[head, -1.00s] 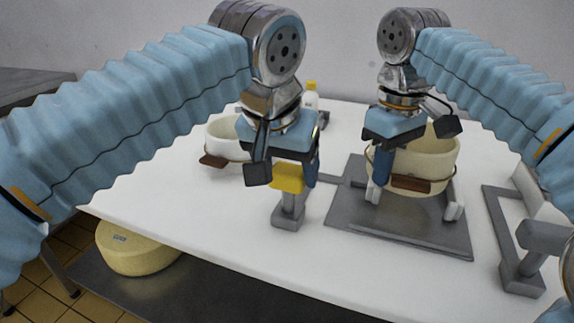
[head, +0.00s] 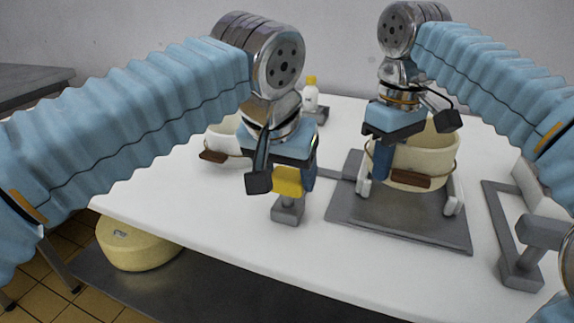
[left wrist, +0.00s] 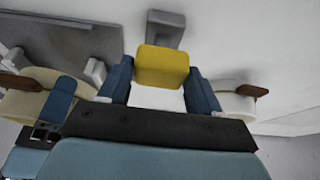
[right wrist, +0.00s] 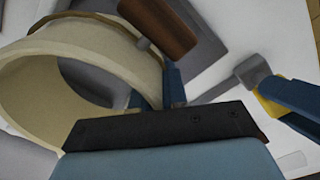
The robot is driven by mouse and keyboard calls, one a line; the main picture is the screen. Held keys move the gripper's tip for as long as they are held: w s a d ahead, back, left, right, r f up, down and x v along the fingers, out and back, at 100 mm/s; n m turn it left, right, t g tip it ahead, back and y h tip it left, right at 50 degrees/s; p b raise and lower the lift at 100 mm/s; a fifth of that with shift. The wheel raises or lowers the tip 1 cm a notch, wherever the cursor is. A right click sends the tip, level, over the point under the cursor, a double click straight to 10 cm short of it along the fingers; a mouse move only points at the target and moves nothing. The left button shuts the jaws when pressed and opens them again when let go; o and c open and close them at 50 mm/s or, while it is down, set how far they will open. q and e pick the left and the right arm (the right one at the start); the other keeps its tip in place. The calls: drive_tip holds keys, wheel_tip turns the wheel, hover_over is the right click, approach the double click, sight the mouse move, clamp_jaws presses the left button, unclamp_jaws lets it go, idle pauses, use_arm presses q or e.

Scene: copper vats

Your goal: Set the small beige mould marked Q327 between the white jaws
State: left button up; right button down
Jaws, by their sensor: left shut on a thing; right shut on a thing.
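The beige mould (head: 437,162), a round open tub with a brown tag (head: 410,180), is upright at the grey plate (head: 400,225), between the white jaws (head: 365,190). I cannot tell whether it touches the plate. No Q327 marking is readable. My right gripper (head: 383,160) is shut on its wall at the left; the right wrist view shows the mould (right wrist: 110,50) and its tag close up. My left gripper (head: 285,178) is shut on a yellow block (head: 288,183) above a grey foot (head: 287,210); the block sits between my fingers in the left wrist view (left wrist: 162,66).
A whiter mould (head: 226,135) with a brown tag stands behind my left gripper. A grey frame (head: 505,225) is on the right. A yellow cheese wheel (head: 135,248) lies below the white table (head: 180,205).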

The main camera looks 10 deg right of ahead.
sight(377, 202)
use_arm(q)
drive_tip(key=shift+f, duration=1.1)
use_arm(e)
drive_tip(key=shift+f, duration=0.3)
drive_tip(key=shift+f, duration=1.8)
drive_tip(key=shift+f, duration=0.3)
drive_tip(key=c, duration=1.1)
unclamp_jaws()
wheel_tip(377, 202, up, 7)
drive_tip(key=shift+r, duration=0.2)
